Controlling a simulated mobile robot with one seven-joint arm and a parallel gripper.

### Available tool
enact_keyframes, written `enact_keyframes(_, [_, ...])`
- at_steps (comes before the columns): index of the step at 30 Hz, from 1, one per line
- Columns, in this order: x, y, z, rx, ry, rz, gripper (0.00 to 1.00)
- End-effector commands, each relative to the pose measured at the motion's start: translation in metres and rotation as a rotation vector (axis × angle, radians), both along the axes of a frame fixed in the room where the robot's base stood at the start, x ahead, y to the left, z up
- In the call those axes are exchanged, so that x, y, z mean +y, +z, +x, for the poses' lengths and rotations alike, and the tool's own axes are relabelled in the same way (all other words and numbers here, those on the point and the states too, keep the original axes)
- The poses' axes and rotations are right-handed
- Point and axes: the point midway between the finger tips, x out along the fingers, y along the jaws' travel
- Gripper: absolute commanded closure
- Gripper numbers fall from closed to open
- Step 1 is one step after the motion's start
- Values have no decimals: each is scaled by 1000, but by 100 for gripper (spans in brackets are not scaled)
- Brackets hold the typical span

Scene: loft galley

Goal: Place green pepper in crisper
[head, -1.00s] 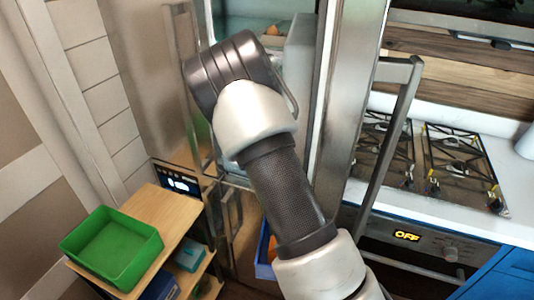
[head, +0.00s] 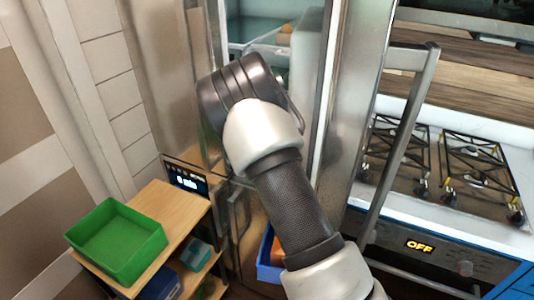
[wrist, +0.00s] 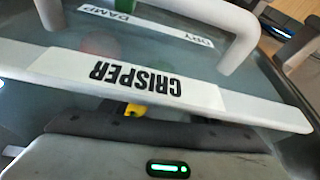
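The crisper (wrist: 200,95) fills the wrist view, with its white front edge labelled CRISPER, upside down, and a white handle (wrist: 235,45) above. A strip marked DRY and DAMP lies behind the edge. A small green thing (wrist: 118,5) shows at the top edge inside the handle's span; it is cut off, so I cannot tell if it is the green pepper. My gripper's dark body is at the bottom of the wrist view, close to the crisper front. A small yellow piece shows at its edge. Its fingertips are not clear, and my arm hides it in the head view.
The open fridge (head: 262,28) stands behind my arm, its metal door edge and handle (head: 405,130) to the right. A green bin (head: 118,240) sits on a wooden shelf (head: 180,205) at lower left. A blue bin (head: 265,262) is below my arm. A stove (head: 440,170) stands at right.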

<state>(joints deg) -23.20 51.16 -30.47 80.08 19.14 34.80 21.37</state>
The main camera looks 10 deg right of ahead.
Motion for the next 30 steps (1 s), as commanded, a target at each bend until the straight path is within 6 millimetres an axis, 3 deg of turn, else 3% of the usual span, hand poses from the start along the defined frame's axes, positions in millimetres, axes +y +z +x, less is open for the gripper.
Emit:
enact_keyframes(11, [2,11,-2,-2,2,1,44])
enact_keyframes(24, [18,93,-32,-3,1,1,44])
enact_keyframes(30, [21,111,-40,0,1,0,44])
